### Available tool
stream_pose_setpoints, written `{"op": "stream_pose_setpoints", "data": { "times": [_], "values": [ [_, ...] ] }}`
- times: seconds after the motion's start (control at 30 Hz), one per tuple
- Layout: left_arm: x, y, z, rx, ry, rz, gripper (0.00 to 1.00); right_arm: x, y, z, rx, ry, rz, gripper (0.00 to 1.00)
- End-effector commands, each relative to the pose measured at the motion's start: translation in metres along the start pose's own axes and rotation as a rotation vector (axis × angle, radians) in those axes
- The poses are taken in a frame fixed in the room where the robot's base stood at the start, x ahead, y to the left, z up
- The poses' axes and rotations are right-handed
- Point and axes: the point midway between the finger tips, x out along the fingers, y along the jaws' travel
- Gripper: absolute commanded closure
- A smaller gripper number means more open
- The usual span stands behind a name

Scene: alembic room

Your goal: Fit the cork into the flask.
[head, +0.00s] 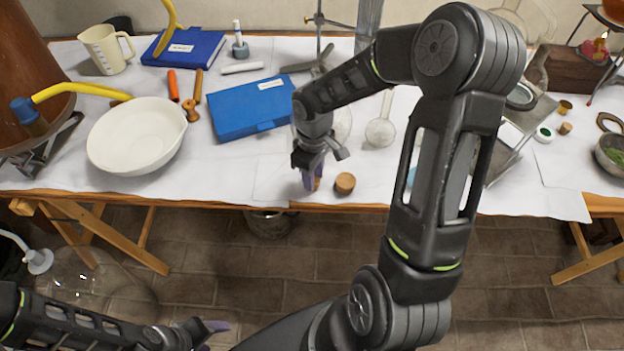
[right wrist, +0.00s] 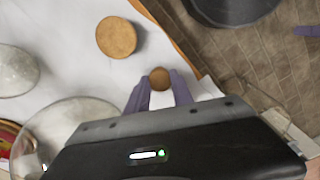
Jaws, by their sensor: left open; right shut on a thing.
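My right gripper (head: 312,180) points down near the table's front edge. It is shut on a small brown cork (right wrist: 159,78), held between its purple fingertips (right wrist: 160,92). A larger round cork (head: 345,183) stands on the white cloth just right of the gripper; it also shows in the right wrist view (right wrist: 116,37). A clear round flask with a neck (head: 380,132) is on the table behind and to the right. Another clear glass vessel (head: 342,124) is partly hidden by my right arm. My left gripper (head: 213,327) is open and empty, low in front of the table.
A metal stand (head: 319,20) is behind. Small jars and corks (head: 565,128) lie at the right. A large glass carboy (head: 90,285) stands on the floor.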

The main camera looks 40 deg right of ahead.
Motion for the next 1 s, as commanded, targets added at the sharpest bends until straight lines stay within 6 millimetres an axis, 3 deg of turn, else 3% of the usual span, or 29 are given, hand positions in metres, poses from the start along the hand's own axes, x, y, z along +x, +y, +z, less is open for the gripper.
{"op": "stream_pose_setpoints", "data": {
  "times": [0.7,1.0],
  "values": [
    [-0.023,0.009,0.0,0.0,0.0,0.0,0.4,-0.032,0.0,0.0,0.001,0.0,0.0,1.0],
    [-0.024,0.009,0.0,0.0,0.0,0.0,0.4,-0.034,0.0,0.0,0.0,0.0,0.0,1.0]
  ]
}}
